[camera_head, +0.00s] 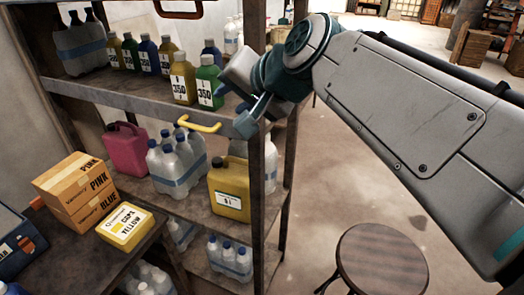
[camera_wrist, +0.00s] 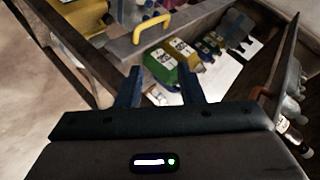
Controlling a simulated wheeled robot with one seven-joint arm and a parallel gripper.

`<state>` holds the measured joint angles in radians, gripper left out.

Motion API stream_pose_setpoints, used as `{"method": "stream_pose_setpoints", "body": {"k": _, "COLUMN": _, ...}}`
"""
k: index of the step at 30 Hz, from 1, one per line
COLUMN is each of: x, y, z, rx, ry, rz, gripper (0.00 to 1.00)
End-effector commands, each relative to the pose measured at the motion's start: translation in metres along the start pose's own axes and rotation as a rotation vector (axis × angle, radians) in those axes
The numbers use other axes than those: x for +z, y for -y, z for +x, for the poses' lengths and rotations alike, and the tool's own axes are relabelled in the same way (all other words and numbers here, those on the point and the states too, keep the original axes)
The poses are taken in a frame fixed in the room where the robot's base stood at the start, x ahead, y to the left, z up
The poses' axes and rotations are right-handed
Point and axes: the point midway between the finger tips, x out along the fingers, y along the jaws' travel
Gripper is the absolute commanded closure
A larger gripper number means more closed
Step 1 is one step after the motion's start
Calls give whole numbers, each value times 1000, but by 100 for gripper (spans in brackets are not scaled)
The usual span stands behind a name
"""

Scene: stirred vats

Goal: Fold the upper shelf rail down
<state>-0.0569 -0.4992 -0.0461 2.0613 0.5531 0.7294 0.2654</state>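A grey shelf rail (camera_head: 105,95) runs along the front of the bottle shelf, with a yellow handle (camera_head: 199,124) on its lower side. The rail (camera_wrist: 121,47) and yellow handle (camera_wrist: 152,30) also show in the wrist view. Higher up, a red handle (camera_head: 181,13) shows at the top edge of the head view; what it is fixed to is mostly cut off. A red handle (camera_wrist: 262,92) also shows at right in the wrist view. My gripper (camera_head: 248,112) is beside the shelf's right post, right of the yellow handle. Its fingers (camera_wrist: 161,72) are apart and empty.
Green (camera_head: 207,82) and yellow (camera_head: 182,78) bottles stand near the shelf front, close to my gripper. A yellow jug (camera_head: 229,188) is on the shelf below. Boxes (camera_head: 75,180) lie on a table at left. A round stool (camera_head: 382,255) stands on otherwise open floor at right.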

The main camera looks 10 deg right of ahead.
Motion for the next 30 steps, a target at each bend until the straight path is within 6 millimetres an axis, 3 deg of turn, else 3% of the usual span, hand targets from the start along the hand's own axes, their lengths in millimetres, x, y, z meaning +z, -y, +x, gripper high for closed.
{"method": "stream_pose_setpoints", "body": {"k": 18, "x": 63, "y": -101, "z": -3, "rx": 342, "ry": 232, "rz": -313, "gripper": 66}}
{"method": "stream_pose_setpoints", "body": {"k": 24, "x": 76, "y": -121, "z": -8, "rx": 403, "ry": 287, "rz": -377, "gripper": 66}}
{"method": "stream_pose_setpoints", "body": {"k": 30, "x": 81, "y": -129, "z": -10, "rx": 424, "ry": 308, "rz": -399, "gripper": 66}}
